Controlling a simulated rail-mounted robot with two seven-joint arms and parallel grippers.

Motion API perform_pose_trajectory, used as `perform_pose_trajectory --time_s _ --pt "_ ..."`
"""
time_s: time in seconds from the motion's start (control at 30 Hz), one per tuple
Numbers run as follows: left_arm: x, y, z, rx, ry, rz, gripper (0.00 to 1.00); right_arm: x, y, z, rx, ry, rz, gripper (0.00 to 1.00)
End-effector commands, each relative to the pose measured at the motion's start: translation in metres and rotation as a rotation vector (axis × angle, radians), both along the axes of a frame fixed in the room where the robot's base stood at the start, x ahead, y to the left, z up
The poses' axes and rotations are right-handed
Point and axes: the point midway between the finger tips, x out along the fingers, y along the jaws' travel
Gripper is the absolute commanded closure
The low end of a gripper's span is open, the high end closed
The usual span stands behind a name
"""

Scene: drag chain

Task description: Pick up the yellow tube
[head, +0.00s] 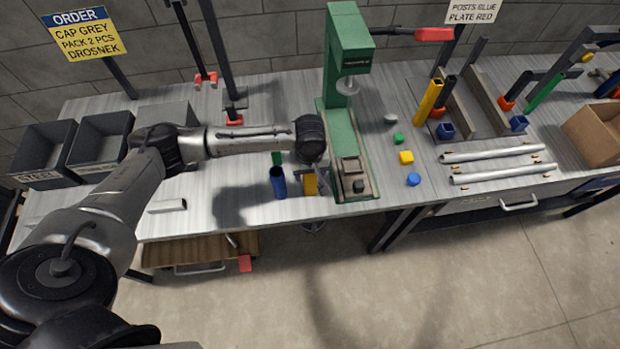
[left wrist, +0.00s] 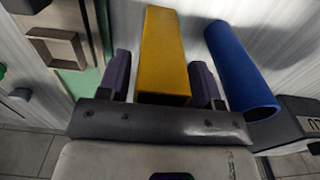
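A yellow square tube (head: 310,184) stands near the table's front edge, just left of the green press. In the left wrist view the yellow tube (left wrist: 164,60) lies between the two purple fingers of my left gripper (left wrist: 161,72). The fingers are spread, one on each side of it. A narrow gap shows on the left; contact on the right is unclear. In the head view my wrist hides much of the left gripper (head: 321,178). Another yellow tube (head: 429,102) leans at the rack on the right. My right gripper is not in view.
A blue round tube (head: 278,183) stands close beside the yellow tube; it also shows in the left wrist view (left wrist: 240,65). The green press (head: 345,60) stands immediately right. Grey bins (head: 45,152) are at the left. Small coloured caps (head: 406,157) lie right of the press.

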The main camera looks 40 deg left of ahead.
Motion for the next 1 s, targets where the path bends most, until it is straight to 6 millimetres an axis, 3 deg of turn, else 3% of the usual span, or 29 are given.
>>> perform_pose_trajectory --time_s 0.07,0.43,0.77,1.0 --pt "0.0 0.0 0.0 0.0 0.0 0.0 0.49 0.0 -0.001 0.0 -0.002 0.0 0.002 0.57" --pt "0.0 0.0 0.0 0.0 0.0 0.0 0.84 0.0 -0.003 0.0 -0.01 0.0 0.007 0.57" --pt "0.0 0.0 0.004 -0.001 -0.002 0.0 0.85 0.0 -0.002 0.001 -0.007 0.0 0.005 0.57" --pt "0.001 0.0 0.027 -0.001 -0.003 0.0 0.85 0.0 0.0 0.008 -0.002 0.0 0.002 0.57"
